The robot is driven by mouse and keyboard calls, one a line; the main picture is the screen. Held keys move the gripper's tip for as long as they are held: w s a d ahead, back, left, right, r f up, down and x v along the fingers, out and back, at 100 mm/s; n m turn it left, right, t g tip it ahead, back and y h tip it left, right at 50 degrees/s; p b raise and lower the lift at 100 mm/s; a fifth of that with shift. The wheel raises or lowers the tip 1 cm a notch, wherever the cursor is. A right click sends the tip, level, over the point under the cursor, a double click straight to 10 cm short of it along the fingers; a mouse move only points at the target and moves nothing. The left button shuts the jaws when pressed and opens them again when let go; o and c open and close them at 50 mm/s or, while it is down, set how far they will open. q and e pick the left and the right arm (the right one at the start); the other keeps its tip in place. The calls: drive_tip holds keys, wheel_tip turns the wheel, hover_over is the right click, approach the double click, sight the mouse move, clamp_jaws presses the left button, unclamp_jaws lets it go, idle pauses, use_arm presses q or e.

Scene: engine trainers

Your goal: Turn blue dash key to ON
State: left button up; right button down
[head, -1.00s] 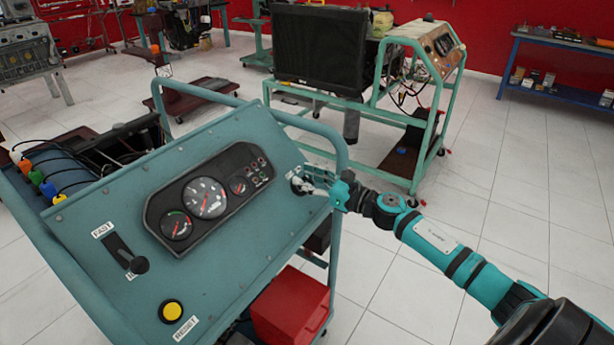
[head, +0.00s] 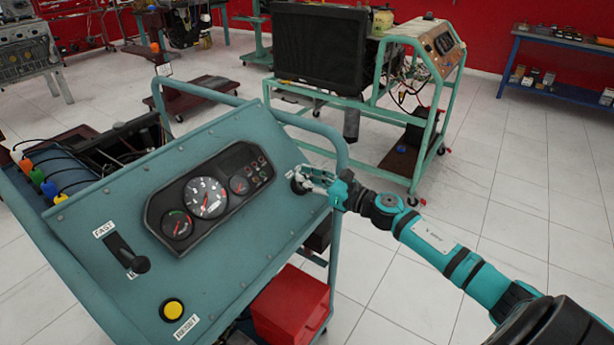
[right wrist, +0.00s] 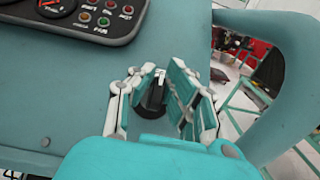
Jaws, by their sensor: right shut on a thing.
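The blue dash (head: 110,240) is a tilted panel on a wheeled stand, filling the left of the head view. Its key (right wrist: 156,95) shows in the right wrist view as a black knob with a pale top, standing on the panel right of the gauge cluster. My right gripper (head: 304,180) is at the panel's upper right edge in the head view. The key's label cannot be read. My left gripper is not in view.
The gauge cluster (head: 208,198) lies left of the key. The stand's tubular rail (right wrist: 285,85) curves close to the right gripper. Open floor (head: 480,240) lies to the right.

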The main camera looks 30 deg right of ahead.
drive_tip(key=m+h+p, duration=0.3)
drive_tip(key=m+p, duration=0.1)
drive_tip(key=p, duration=0.1)
drive_tip(key=m+h+p, duration=0.4)
drive_tip(key=shift+d+r+m+p, duration=0.1)
drive_tip(key=shift+r+m+p, duration=0.1)
drive_tip(key=shift+m+p, duration=0.2)
drive_tip(key=shift+d+m+h+p, duration=0.1)
drive_tip(key=shift+m+h+p, duration=0.5)
drive_tip(key=shift+m+p, duration=0.1)
drive_tip(key=shift+f+m+g+h+p, duration=0.3)
drive_tip(key=shift+m+h+p, duration=0.1)
drive_tip(key=shift+m+p, duration=0.3)
drive_tip(key=c, duration=1.4)
unclamp_jaws()
drive_tip(key=shift+o, duration=0.2)
drive_tip(key=v, duration=1.2)
